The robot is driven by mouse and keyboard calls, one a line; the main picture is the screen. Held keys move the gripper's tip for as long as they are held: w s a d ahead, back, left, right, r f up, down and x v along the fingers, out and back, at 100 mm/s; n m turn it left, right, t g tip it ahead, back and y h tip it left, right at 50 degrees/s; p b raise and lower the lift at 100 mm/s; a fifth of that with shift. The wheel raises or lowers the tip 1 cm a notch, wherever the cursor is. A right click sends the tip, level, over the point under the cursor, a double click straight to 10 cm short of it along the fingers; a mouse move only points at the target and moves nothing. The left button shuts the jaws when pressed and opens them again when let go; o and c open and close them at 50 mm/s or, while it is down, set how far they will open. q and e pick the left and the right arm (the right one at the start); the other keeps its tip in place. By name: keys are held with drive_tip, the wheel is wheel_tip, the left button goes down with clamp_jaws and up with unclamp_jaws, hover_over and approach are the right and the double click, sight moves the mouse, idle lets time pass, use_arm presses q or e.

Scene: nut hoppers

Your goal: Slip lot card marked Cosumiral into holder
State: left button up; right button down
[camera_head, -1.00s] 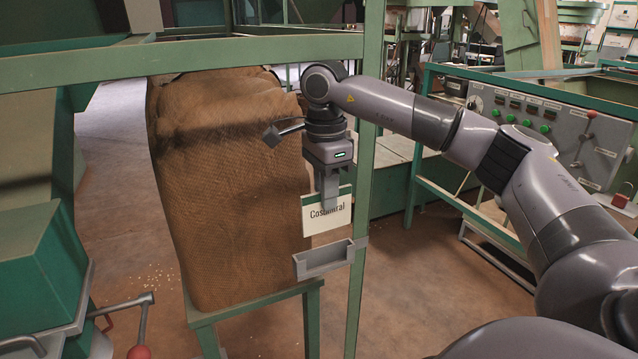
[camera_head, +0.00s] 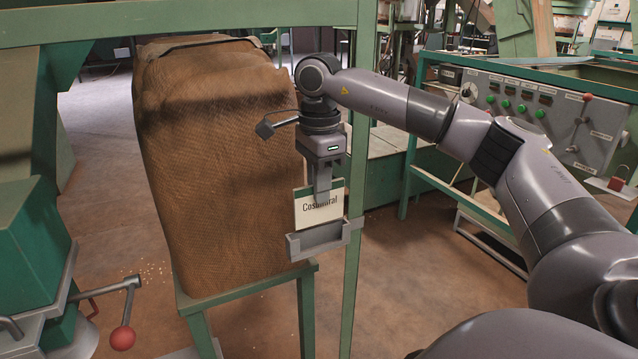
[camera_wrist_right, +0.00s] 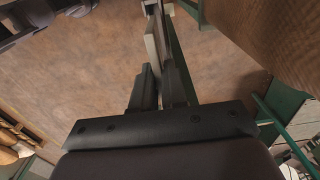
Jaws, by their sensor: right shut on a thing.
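The lot card (camera_head: 306,213) is a cream rectangle with a dark green top edge and the print "Cosumiral", partly covered by a finger. My right gripper (camera_head: 322,196) points down and is shut on the card's upper part. The card hangs upright, its lower edge at the mouth of the grey metal holder (camera_head: 318,240) on the green post; I cannot tell how deep it sits. In the right wrist view the card (camera_wrist_right: 151,44) shows edge-on beyond the fingers (camera_wrist_right: 158,75). My left gripper is not in view.
A full brown sack (camera_head: 215,160) stands on a green stand just left of the holder. The green post (camera_head: 357,190) rises beside the holder. A control panel (camera_head: 545,118) stands at the right, and a red-knobbed lever (camera_head: 123,338) at the lower left.

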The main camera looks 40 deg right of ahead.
sight(319, 223)
drive_tip(key=shift+f+b, duration=0.95)
drive_tip(key=shift+f, duration=1.55)
drive_tip(key=c, duration=1.1)
unclamp_jaws()
drive_tip(key=shift+r, duration=0.1)
wheel_tip(319, 223, up, 7)
drive_tip(key=shift+a, duration=0.1)
